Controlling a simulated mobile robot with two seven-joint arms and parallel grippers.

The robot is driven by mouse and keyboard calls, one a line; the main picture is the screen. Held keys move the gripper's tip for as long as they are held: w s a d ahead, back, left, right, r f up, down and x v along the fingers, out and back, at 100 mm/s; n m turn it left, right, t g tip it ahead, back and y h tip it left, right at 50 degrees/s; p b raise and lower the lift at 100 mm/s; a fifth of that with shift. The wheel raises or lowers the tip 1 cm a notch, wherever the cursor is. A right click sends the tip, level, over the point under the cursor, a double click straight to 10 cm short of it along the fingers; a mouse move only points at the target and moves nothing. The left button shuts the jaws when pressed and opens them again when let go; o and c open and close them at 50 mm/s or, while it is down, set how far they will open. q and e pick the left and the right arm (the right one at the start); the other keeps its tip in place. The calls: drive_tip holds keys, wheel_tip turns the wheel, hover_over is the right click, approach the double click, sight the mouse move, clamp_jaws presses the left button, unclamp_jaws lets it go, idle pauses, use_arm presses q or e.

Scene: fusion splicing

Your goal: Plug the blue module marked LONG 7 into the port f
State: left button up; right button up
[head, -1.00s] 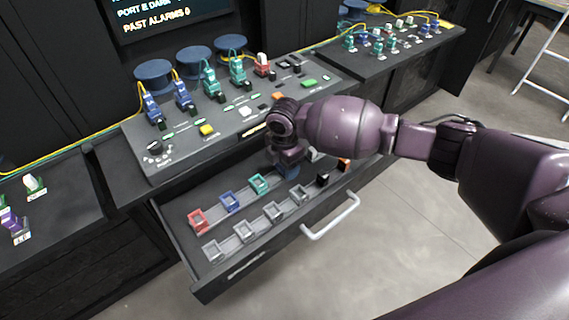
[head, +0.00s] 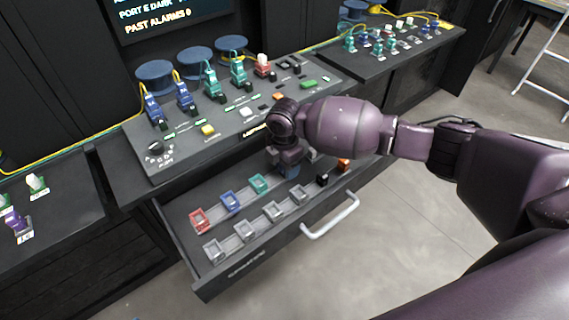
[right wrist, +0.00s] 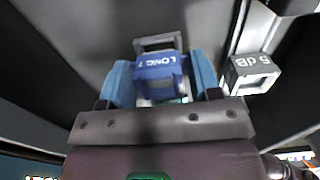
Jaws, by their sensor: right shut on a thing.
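In the right wrist view, the blue module marked LONG 7 (right wrist: 158,66) sits between the two blue fingertips of my right gripper (right wrist: 162,82), which is shut on it. A grey square frame shows just beyond the module. In the head view, my right gripper (head: 289,170) points down over the open drawer, and its wrist hides most of the module. I cannot tell whether the module is clear of the drawer floor. The port panel (head: 178,150) stands behind the drawer. Port f cannot be made out by its letter; dark empty sockets (head: 284,66) show near the panel's right end. My left gripper is not in view.
The drawer (head: 205,283) holds red (head: 199,219), blue (head: 230,202) and green (head: 258,183) modules and several grey ones. A grey module marked 5 dB (right wrist: 252,73) lies beside my right gripper. Cabled plugs (head: 211,84) stand up from the panel. A white handle (head: 331,216) fronts the drawer.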

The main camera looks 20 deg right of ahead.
drive_tip(key=shift+f, duration=0.55)
idle(0.4)
drive_tip(key=o, duration=0.9)
wheel_tip(320, 180, up, 11)
drive_tip(key=shift+f+p, duration=0.1)
drive_tip(key=shift+p, duration=0.5)
